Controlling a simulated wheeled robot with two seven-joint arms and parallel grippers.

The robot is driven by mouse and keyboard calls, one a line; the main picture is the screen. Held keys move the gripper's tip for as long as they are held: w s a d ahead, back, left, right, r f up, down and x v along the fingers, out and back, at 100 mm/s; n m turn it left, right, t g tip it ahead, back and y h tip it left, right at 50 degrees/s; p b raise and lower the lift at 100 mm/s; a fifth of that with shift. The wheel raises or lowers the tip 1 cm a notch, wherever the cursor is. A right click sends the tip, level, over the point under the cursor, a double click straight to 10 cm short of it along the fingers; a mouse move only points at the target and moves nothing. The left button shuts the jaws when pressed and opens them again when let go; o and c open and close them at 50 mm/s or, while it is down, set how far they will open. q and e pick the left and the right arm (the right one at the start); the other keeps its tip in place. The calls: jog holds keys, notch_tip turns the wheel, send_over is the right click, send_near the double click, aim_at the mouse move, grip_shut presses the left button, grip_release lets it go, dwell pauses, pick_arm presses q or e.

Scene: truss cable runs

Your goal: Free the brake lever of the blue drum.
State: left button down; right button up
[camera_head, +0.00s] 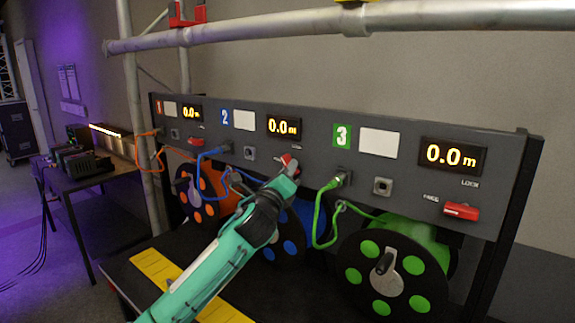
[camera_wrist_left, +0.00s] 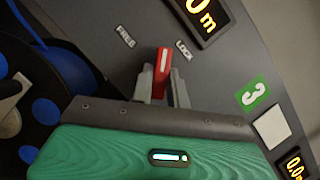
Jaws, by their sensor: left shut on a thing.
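The blue drum (camera_head: 291,247) stands in the middle, partly hidden behind my left arm; part of it shows in the left wrist view (camera_wrist_left: 42,112). Its brake lever is red with a white stripe (camera_wrist_left: 163,62). My left gripper (camera_wrist_left: 163,92) is shut on this lever, with one finger on each side. In the wrist view the lever's end lies between the FREE and LOCK labels, closer to LOCK. In the head view my left gripper (camera_head: 290,164) covers most of the lever at the panel. My right gripper is not in view.
The grey panel (camera_head: 400,140) carries three displays reading 0.0 m. The orange drum (camera_head: 200,195) is left and the green drum (camera_head: 387,275) right, with its red lever (camera_head: 461,211). Cables hang below the sockets. A truss tube (camera_head: 260,27) crosses above.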

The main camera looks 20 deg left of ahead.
pick_arm(q)
jog(key=shift+d+r+n+g+y+p, duration=0.1)
jog(key=shift+n+g+y+p, duration=0.4)
jog(key=shift+n+p, duration=1.15)
jog(key=shift+a+r+n+g+y+p, duration=0.1)
jog(key=shift+n+g+y+p, duration=0.45)
jog(key=shift+n+p, duration=1.05)
jog(key=shift+d+n+g+y+p, duration=0.1)
jog(key=shift+n+g+y+p, duration=0.5)
jog(key=shift+n, duration=1.55)
jog(key=shift+h+p, duration=0.25)
jog(key=shift+p, duration=0.25)
jog(key=c, duration=1.4)
grip_release()
jog(key=shift+o, duration=0.2)
jog(key=shift+s, duration=0.1)
